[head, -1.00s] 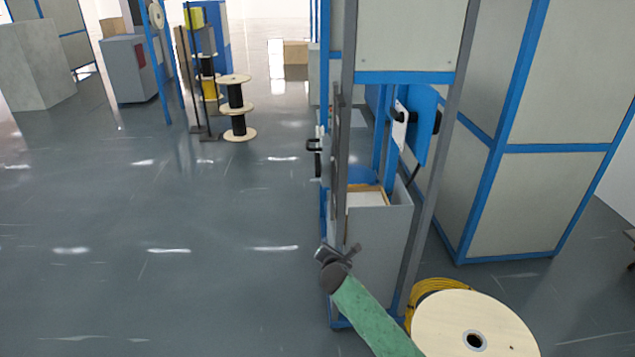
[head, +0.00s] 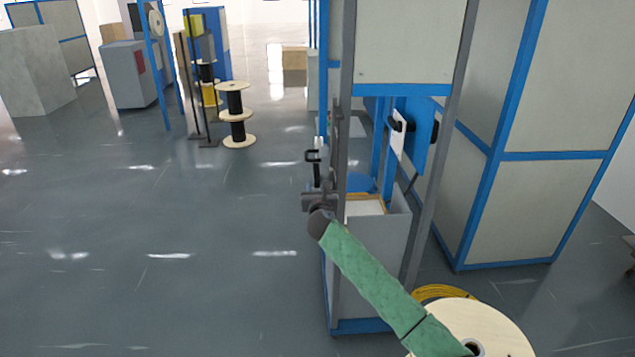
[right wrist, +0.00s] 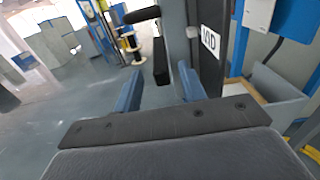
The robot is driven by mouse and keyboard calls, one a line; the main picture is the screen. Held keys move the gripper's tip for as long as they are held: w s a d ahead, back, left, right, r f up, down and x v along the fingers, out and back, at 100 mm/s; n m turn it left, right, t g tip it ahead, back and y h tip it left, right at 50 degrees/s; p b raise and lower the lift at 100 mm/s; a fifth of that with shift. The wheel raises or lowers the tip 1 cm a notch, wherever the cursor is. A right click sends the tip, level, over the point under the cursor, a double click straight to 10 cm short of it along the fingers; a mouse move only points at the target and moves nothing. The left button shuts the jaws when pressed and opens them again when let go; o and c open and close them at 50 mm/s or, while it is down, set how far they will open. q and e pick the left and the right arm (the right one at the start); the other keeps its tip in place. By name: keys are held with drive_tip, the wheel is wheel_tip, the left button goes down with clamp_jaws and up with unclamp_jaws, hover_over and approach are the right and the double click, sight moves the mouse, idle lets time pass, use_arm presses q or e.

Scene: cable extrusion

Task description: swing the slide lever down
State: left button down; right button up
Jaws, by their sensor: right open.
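The slide lever appears to be the dark fitting (head: 313,156) on the left side of the machine's grey post. In the right wrist view it shows as a black horizontal grip (right wrist: 143,14) with a black upright block (right wrist: 161,62) below it. My right gripper (head: 310,201) is just below this fitting in the head view. In the right wrist view its two blue fingers (right wrist: 160,88) are spread apart, with the block beyond and between them. Nothing is held. Contact with the block cannot be told. My left gripper is not in view.
The machine's grey post (head: 344,120) stands beside my right gripper. A blue panel (head: 420,130) with a black knob is inside the frame. A wooden cable reel (head: 490,325) lies at the bottom right. The floor (head: 160,230) on the left is clear.

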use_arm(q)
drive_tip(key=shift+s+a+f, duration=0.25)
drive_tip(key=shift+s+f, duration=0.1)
use_arm(e)
drive_tip(key=shift+w, duration=0.85)
